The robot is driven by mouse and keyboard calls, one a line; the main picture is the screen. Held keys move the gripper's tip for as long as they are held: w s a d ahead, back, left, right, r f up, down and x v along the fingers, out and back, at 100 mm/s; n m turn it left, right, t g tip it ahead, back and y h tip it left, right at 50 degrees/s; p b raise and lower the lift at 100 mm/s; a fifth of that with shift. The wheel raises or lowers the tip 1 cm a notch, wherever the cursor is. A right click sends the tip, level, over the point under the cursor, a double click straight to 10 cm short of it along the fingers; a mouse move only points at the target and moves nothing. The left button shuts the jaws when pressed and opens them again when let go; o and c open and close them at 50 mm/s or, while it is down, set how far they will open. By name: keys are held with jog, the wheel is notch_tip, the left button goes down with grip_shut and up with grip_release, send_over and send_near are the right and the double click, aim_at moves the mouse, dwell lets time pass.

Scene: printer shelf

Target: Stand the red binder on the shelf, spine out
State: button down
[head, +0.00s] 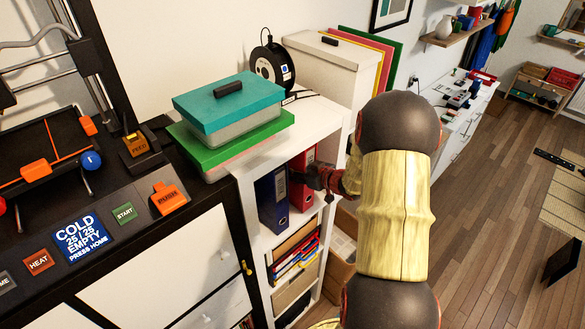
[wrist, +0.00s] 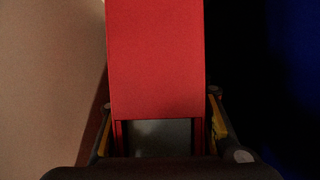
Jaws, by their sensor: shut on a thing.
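The red binder (head: 301,190) stands upright in the upper compartment of the white shelf (head: 262,243), to the right of the blue binder (head: 272,199). My gripper (head: 317,178) reaches in from the right and is shut on the red binder. In the wrist view the red binder (wrist: 155,60) fills the middle, between the two fingers of my gripper (wrist: 159,110). A dark gap separates it from the blue surface (wrist: 294,60) at right. The binder's far end is hidden inside the shelf, and my gripper covers part of its front.
The compartment below holds several files (head: 296,256). Green and teal boxes (head: 230,102), a black cable reel (head: 271,64) and a white box (head: 330,70) stand on top. The printer cabinet (head: 190,262) is at left. Open wooden floor (head: 480,190) lies to the right.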

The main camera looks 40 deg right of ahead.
jog(key=shift+r, duration=0.15)
jog(key=c, duration=1.4)
grip_release()
jog(key=o, duration=0.4)
jog(key=v, duration=1.2)
